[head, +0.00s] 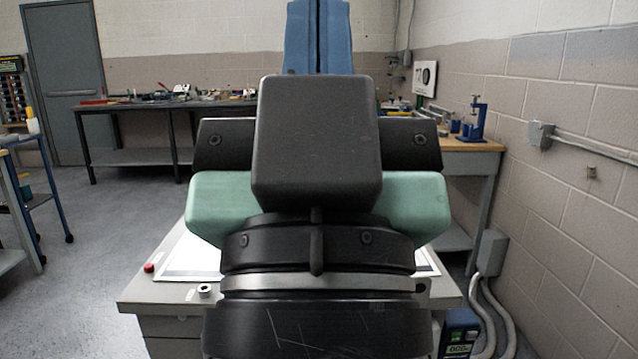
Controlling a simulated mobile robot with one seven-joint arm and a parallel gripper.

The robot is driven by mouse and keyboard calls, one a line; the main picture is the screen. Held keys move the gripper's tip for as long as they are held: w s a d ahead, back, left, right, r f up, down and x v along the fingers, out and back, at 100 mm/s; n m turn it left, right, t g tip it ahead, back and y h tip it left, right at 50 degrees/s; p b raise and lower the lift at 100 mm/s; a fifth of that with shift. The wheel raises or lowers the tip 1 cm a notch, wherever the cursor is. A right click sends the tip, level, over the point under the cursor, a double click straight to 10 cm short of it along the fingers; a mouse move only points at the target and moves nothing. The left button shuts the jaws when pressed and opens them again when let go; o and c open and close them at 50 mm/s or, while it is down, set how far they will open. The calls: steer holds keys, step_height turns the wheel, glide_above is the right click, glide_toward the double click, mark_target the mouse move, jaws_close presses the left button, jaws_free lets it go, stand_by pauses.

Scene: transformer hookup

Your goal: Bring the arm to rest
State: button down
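My gripper (318,30) points up and away in the middle of the head view. Its two blue fingers stand side by side with only a thin dark line between them, and they look shut with nothing seen in them.
A grey bench (165,298) with a pale panel, red button (149,268) and small ring (205,290) lies behind my wrist. A wooden-topped bench with a blue press (474,122) stands right, by the brick wall. A long dark bench (140,107) stands at the back.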

step_height(320, 180, up, 25)
steer(key=p, duration=2.3)
steer(key=shift+r, duration=0.2)
steer(key=shift+w, duration=0.1)
